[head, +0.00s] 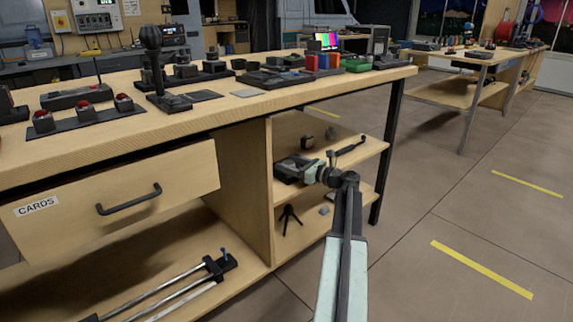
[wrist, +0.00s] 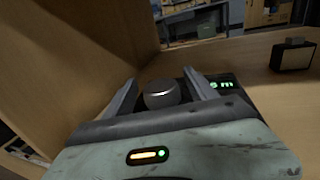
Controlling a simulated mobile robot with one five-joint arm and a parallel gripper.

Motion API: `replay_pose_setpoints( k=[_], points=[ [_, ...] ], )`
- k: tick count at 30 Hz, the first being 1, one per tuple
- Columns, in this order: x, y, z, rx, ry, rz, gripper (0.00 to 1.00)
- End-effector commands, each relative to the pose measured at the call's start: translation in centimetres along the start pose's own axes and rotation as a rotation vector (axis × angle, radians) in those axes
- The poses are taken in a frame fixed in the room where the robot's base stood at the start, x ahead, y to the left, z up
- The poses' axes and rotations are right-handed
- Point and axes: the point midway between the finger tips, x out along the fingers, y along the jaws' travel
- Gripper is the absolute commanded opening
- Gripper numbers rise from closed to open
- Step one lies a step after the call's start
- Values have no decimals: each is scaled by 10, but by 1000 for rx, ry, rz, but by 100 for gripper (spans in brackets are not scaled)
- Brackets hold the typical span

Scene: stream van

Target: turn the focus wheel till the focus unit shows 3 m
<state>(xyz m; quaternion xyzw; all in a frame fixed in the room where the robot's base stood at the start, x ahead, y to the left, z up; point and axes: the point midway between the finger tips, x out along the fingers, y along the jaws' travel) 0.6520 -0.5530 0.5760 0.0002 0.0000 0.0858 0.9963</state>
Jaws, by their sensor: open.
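In the wrist view, the focus wheel (wrist: 161,95), a grey round knob, stands between the two fingers of my gripper (wrist: 161,92). The fingers are open, with a gap to the wheel on the left and a smaller one on the right. The focus unit (wrist: 226,79) is a dark box behind the wheel, mostly hidden by my gripper. Its display (wrist: 221,85) shows a green digit and "m"; the digit is blurred and looks like 6 or 5. In the head view, my gripper (head: 288,167) reaches into the upper shelf and covers the wheel and unit.
A small dark box (wrist: 292,55) stands on the shelf to the right; it also shows in the head view (head: 307,142). A wooden side panel (head: 232,190) closes the shelf at left. A handled dark item (head: 350,147) lies near my wrist. A small tripod (head: 289,219) stands below.

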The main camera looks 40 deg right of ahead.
Motion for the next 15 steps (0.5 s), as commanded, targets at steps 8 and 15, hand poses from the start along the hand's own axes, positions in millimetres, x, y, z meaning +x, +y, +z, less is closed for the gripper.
replay_pose_setpoints(
  k=[8,15],
  points=[
    [5,0,0,0,0,0,66],
    [5,1,0,0,0,1,7]
  ],
)
